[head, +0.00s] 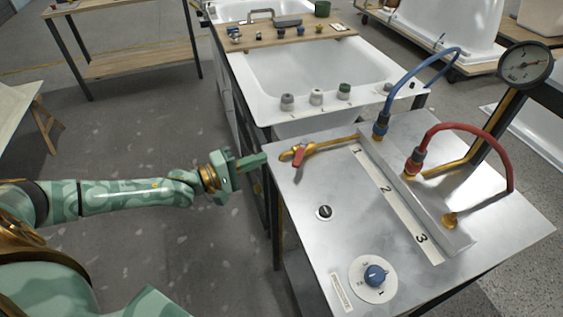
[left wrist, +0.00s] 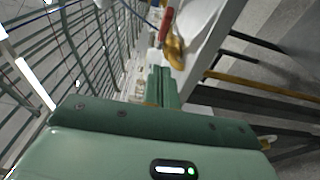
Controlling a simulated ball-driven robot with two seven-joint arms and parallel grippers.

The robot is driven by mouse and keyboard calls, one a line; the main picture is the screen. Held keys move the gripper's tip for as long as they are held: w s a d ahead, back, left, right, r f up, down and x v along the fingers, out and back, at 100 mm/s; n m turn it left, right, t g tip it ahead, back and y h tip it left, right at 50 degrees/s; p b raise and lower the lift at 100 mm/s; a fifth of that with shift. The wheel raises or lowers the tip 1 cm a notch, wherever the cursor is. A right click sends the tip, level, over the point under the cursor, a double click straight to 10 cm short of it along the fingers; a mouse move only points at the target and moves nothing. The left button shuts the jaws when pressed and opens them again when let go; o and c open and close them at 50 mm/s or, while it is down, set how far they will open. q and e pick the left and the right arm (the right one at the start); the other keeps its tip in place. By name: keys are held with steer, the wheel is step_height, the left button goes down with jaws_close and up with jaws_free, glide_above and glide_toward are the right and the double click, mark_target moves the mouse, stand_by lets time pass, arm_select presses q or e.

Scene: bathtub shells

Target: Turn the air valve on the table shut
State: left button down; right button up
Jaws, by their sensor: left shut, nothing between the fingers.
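The air valve (head: 299,155) is a brass fitting with a red lever at the left end of a brass pipe, near the metal table's left edge. The lever lies across the pipe in the head view. In the left wrist view, the red lever (left wrist: 166,24) and brass body show just beyond my fingers. My left gripper (head: 262,159) is shut and empty. Its fingers point at the valve from the left, with a small gap between them in the picture. The gripper's fingers also show in the left wrist view (left wrist: 160,76). My right gripper is not in view.
The metal table (head: 300,215) carries a manifold with ports marked 1 to 3, a blue hose (head: 418,66), a red hose (head: 480,128), a blue dial (head: 375,275) and a small black knob (head: 324,212). A gauge (head: 525,65) stands right. A white bathtub (head: 310,70) is behind.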

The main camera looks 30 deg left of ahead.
mark_target(293, 167)
arm_select(q)
steer(key=w+d, duration=0.2)
steer(key=d, duration=0.1)
steer(key=shift+w+d, duration=0.3)
steer(key=shift+w, duration=0.05)
steer(key=shift+w+d, duration=0.1)
steer(key=shift+d, duration=0.75)
steer(key=d+r+n+t+y+p, duration=0.1)
steer(key=p, duration=0.3)
steer(key=shift+r+y, duration=0.1)
steer(key=shift+y, duration=0.2)
steer(key=shift+s+d+f+n+y+p, duration=0.1)
steer(key=shift+d+f+n+y+p, duration=0.05)
steer(key=shift+d+p, duration=0.35)
steer(key=shift+s+d+f+n+y+p, duration=0.1)
steer(key=shift+d+n+y+p, duration=0.05)
steer(key=shift+d+p, duration=0.3)
steer(key=shift+w+d+f, duration=0.1)
steer(key=shift+d+f, duration=0.2)
steer(key=shift+d, duration=0.05)
